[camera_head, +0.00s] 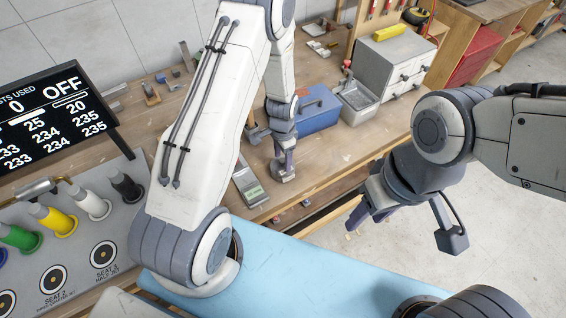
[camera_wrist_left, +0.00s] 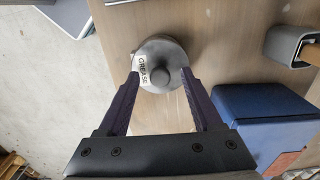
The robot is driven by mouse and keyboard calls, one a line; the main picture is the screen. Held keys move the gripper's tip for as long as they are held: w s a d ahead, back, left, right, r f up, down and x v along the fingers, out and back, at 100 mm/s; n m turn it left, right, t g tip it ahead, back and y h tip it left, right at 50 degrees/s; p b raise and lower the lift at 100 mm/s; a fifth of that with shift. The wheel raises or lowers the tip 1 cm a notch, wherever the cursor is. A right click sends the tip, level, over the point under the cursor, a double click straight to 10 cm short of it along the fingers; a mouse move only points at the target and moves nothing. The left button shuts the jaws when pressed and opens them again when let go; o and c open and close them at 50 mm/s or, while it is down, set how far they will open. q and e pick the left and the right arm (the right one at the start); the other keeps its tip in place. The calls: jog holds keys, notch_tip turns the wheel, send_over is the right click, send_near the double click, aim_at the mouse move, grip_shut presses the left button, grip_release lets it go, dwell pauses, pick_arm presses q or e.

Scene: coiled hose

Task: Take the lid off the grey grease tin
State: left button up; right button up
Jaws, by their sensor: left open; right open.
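The grey grease tin (camera_head: 284,175) stands on the wooden workbench, partly hidden by my left gripper in the head view. In the left wrist view the tin (camera_wrist_left: 166,48) shows from above, with a round lid, a white label reading GREASE and a small knob (camera_wrist_left: 160,77) in the middle. My left gripper (camera_wrist_left: 160,74) is open, pointing down over the tin, with one fingertip on each side of the lid's near part. I cannot tell whether the fingertips touch it. My right gripper (camera_head: 369,217) is open and empty, in the air beyond the bench's front edge.
A blue toolbox (camera_head: 318,112) stands close behind the tin. A grey container (camera_head: 358,100) and a drawer cabinet (camera_head: 392,62) are farther right. A black display (camera_head: 50,115) and a panel with coloured plugs (camera_head: 66,190) are at left. Bare bench top lies right of the tin.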

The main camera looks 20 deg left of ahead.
pick_arm(q)
jog(key=shift+c, duration=0.3)
grip_shut()
